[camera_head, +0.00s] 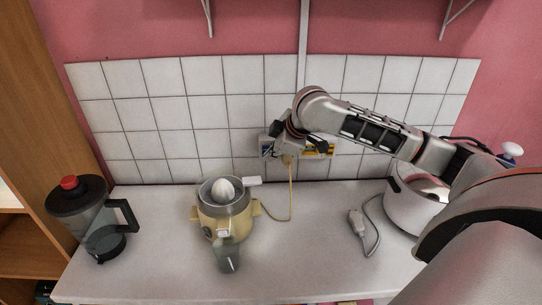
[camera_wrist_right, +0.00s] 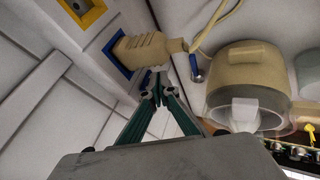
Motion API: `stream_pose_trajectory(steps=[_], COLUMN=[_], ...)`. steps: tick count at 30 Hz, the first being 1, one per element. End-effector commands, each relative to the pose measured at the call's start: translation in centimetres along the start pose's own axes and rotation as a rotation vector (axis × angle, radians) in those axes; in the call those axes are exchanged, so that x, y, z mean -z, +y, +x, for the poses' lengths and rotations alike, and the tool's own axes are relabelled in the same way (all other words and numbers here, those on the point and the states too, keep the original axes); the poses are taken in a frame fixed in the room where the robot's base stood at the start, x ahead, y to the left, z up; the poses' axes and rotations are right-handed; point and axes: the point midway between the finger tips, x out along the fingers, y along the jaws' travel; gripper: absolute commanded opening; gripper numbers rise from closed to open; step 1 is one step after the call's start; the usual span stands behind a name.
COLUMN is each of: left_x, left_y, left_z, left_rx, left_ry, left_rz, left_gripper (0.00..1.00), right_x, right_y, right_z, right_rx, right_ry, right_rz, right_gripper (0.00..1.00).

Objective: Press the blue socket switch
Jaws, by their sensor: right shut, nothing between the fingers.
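A socket strip with coloured frames is on the tiled wall in the head view, partly hidden by my right gripper (camera_head: 287,152). Its blue frame (camera_wrist_right: 114,62) shows in the wrist view, with a cream plug (camera_wrist_right: 146,48) seated in it. The blue switch itself I cannot clearly make out. My right gripper (camera_wrist_right: 158,76) is shut and empty, its fingertips just below the plug in the picture; whether they touch anything I cannot tell. A yellow frame (camera_wrist_right: 92,12) lies further along the strip and shows in the head view (camera_head: 326,149). My left gripper is not in view.
A cream juicer (camera_head: 228,222) stands on the white counter (camera_head: 160,260), its cord (camera_head: 290,205) rising to the socket. A blender jug (camera_head: 90,220) stands left, a white pot (camera_head: 408,205) right. The counter between juicer and pot is mostly clear.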

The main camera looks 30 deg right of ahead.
Motion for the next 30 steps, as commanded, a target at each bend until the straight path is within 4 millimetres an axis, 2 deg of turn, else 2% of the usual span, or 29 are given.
stream_pose_trajectory(steps=[15,30], left_x=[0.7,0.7], left_y=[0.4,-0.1], left_z=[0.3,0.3], left_rx=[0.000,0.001], left_ry=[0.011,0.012], left_rz=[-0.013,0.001], left_gripper=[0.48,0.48], right_x=[0.6,0.5], right_y=[0.7,0.8], right_z=[-1.3,-1.2], right_rx=[0.000,0.000], right_ry=[0.000,-0.001], right_rz=[0.000,0.001], right_gripper=[0.00,0.00])
